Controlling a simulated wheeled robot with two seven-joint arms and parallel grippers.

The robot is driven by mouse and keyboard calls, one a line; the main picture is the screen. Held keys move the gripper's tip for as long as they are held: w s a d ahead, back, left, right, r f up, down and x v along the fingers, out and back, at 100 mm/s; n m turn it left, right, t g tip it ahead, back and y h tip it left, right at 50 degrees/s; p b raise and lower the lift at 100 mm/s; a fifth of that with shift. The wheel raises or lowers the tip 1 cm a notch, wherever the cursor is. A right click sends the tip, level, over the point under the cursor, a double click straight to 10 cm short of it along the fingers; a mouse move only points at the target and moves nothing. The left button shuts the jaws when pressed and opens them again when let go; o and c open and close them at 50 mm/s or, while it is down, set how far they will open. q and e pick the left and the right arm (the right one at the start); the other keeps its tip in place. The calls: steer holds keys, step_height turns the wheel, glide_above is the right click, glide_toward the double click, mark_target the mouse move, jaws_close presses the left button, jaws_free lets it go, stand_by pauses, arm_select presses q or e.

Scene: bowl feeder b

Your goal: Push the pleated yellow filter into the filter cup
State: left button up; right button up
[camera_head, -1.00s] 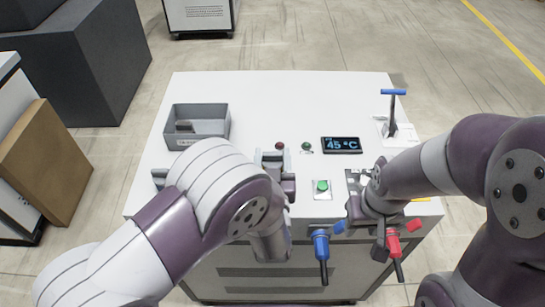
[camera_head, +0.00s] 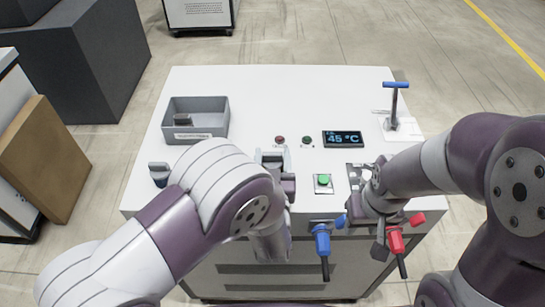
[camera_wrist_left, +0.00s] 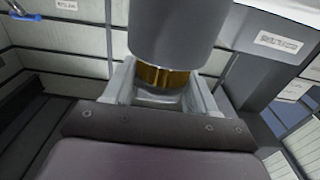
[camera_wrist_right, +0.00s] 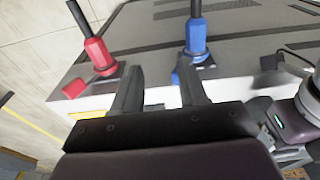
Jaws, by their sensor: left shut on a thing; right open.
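In the left wrist view the pleated yellow filter (camera_wrist_left: 160,76) shows as a narrow golden band at the mouth of a grey cylinder, which looks like the filter cup (camera_wrist_left: 178,32). The cup hides the rest of the filter; how deep it sits I cannot tell. My left gripper (camera_wrist_left: 158,84) is shut on the filter, a finger on each side of its pale end. In the head view my left arm largely covers this spot. My right gripper (camera_wrist_right: 160,85) is open and empty, near the blue valve handle (camera_wrist_right: 196,40) and the red valve handle (camera_wrist_right: 98,55).
The white cabinet top (camera_head: 250,85) bears a grey bin (camera_head: 196,133) at left, a temperature display (camera_head: 343,139), a green button (camera_head: 323,181) and a blue T-handle (camera_head: 396,86). The blue and red handles stick out at the front edge. The back of the top is mostly clear.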

arm_select(q)
steer(key=shift+f+b, duration=0.8)
steer(key=shift+f, duration=0.2)
arm_select(e)
steer(key=shift+f, duration=0.9)
arm_select(q)
steer(key=o, duration=1.1)
steer(key=shift+o, duration=0.2)
